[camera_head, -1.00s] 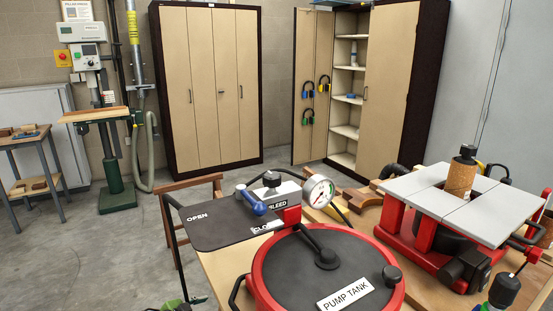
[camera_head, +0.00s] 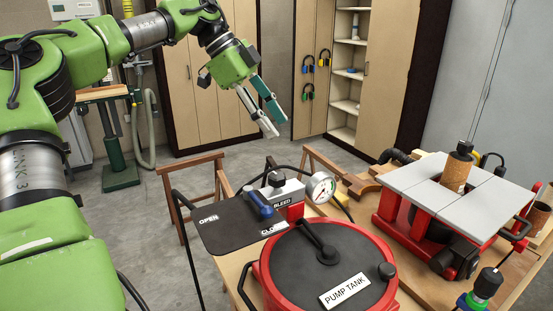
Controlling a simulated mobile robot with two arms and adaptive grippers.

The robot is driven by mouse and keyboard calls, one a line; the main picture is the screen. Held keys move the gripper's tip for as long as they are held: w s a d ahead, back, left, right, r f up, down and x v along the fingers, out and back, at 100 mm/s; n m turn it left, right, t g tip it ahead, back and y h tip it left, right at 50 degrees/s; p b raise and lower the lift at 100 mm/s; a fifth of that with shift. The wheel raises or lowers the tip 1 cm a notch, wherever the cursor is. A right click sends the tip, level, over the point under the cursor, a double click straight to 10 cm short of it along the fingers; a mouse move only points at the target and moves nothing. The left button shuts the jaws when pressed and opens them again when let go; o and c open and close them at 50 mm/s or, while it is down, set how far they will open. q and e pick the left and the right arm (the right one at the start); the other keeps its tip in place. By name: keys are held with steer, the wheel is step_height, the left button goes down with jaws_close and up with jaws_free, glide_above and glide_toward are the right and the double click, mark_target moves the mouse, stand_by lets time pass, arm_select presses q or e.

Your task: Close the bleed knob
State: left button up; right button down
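The bleed block (camera_head: 287,197), labelled BLEED, stands behind the red pump tank (camera_head: 325,262). A dark knob (camera_head: 276,180) sits on top of the block. A blue-handled lever (camera_head: 258,202) reaches from it over a black plate (camera_head: 226,224) marked OPEN at the left and CLOSE, partly covered, near the tank. The lever lies between the two words. My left gripper (camera_head: 274,122) hangs above and behind the block, fingers pointing down and right, apart and empty, touching nothing.
A pressure gauge (camera_head: 321,188) stands right of the block, with a black hose around it. A red machine with a grey top (camera_head: 432,192) stands at the right of the bench. Wooden trestles stand behind. The air above the black plate is clear.

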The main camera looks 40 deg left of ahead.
mark_target(276, 175)
arm_select(q)
steer(key=s+d+r+g+y+p, duration=0.2)
steer(key=s+d+r+g+y, duration=0.25)
steer(key=s+d+r, duration=0.3)
steer(key=shift+n+y, duration=0.25)
steer(key=shift+n, duration=0.15)
steer(key=f, duration=0.4)
steer(key=f+p, duration=0.1)
steer(key=f, duration=0.4)
steer(key=f+p, duration=0.1)
steer(key=f, duration=0.3)
steer(key=shift+w+d+f, duration=0.2)
steer(key=shift+d+f, duration=0.1)
steer(key=shift+f, duration=0.1)
steer(key=c, duration=1.1)
